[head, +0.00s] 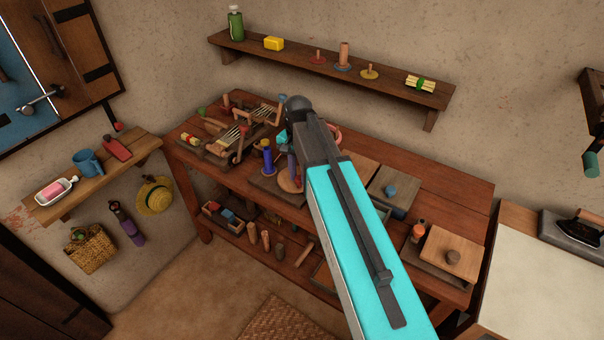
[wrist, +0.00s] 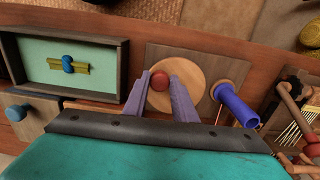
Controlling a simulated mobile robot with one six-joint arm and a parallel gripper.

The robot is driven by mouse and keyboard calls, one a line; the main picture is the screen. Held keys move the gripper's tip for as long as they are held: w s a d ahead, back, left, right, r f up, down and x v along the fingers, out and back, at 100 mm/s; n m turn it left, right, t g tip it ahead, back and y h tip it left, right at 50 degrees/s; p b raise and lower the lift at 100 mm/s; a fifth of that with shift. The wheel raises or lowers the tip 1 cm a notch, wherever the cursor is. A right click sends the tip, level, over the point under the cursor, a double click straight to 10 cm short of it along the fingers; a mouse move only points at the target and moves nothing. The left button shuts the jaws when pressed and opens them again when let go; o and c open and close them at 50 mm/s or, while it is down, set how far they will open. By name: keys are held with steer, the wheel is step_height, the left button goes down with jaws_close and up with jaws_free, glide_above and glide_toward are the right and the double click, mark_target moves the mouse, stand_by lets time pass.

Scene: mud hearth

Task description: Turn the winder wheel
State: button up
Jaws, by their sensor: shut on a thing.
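The winder wheel (wrist: 190,64) is a round pale wooden disc on a square wooden base in the wrist view. A red knob (wrist: 160,80) stands on it, off centre to the left. My gripper (wrist: 159,77) has its two purple fingers on either side of this knob and is shut on it. A blue spool (wrist: 236,105) stands on the base just right of the wheel. In the head view the wheel (head: 289,181) shows only in part, beside the blue spool (head: 267,161); my arm hides the knob.
The wooden workbench (head: 455,190) carries a small loom (head: 240,132) at left and lidded boxes at right. In the wrist view an open box (wrist: 100,52) holds a yellow bundle with a blue tie. A wall shelf (head: 390,88) hangs behind the bench.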

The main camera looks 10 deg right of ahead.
steer(key=shift+w+a+m, duration=0.1)
steer(key=shift+a+m, duration=0.35)
steer(key=shift+m, duration=0.65)
steer(key=shift+w+a+m, duration=0.1)
steer(key=shift+a+m, duration=0.35)
steer(key=shift+m, duration=0.65)
steer(key=o, duration=1)
steer(key=shift+o, duration=0.2)
steer(key=shift+r, duration=0.1)
step_height(320, 180, up, 14)
steer(key=b, duration=0.3)
steer(key=shift+f, duration=0.2)
